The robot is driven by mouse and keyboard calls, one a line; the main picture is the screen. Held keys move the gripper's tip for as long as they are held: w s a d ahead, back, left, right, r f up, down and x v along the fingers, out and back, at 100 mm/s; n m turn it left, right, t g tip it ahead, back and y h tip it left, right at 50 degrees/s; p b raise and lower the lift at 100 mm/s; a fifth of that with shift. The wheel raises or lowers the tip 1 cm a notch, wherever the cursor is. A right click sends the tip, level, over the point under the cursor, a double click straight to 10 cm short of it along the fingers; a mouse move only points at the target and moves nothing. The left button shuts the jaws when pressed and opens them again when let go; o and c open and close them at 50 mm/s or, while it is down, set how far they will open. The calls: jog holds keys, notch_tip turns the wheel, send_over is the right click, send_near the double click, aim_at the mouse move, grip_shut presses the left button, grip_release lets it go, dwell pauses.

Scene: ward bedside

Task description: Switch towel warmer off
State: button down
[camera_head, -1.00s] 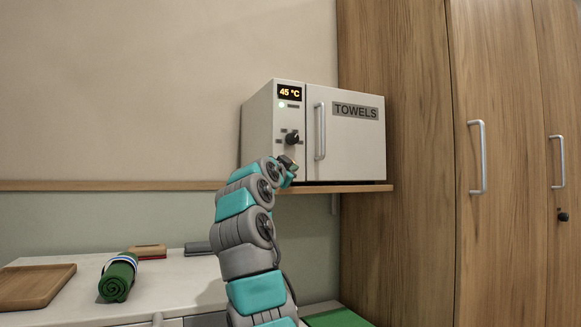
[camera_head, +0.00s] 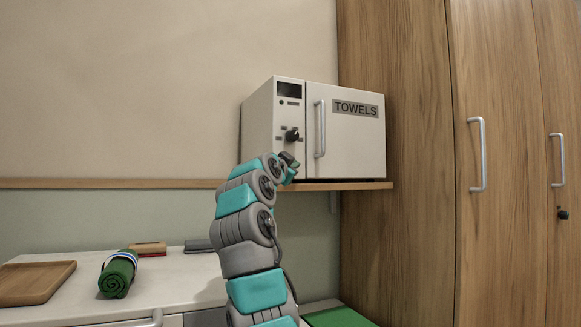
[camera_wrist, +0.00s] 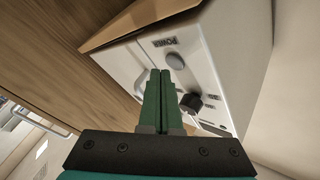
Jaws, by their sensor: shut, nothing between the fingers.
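The towel warmer (camera_head: 352,145) is a pale box with a door marked TOWELS, on a wall shelf. Its display (camera_head: 289,90) is dark and the small lamp (camera_head: 281,102) below it is unlit. A black knob (camera_head: 292,135) sits on the control panel; it also shows in the wrist view (camera_wrist: 190,103). In the wrist view a round grey button (camera_wrist: 174,61) lies beside the word POWER. My gripper (camera_wrist: 160,73) is shut and empty, its green fingertips close to that button; I cannot tell if they touch. In the head view my gripper (camera_head: 290,161) is at the lower panel and hides the button.
The wooden shelf (camera_head: 340,186) runs under the warmer. Tall wooden cabinets (camera_head: 500,230) with bar handles stand to the right. Below left, a white counter (camera_head: 185,280) holds a wooden tray (camera_head: 35,282) and a rolled green towel (camera_head: 117,275).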

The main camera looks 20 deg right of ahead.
jog(key=s+b, duration=0.5)
jog(key=s, duration=0.1)
jog(key=shift+d, duration=0.15)
dwell(0.4)
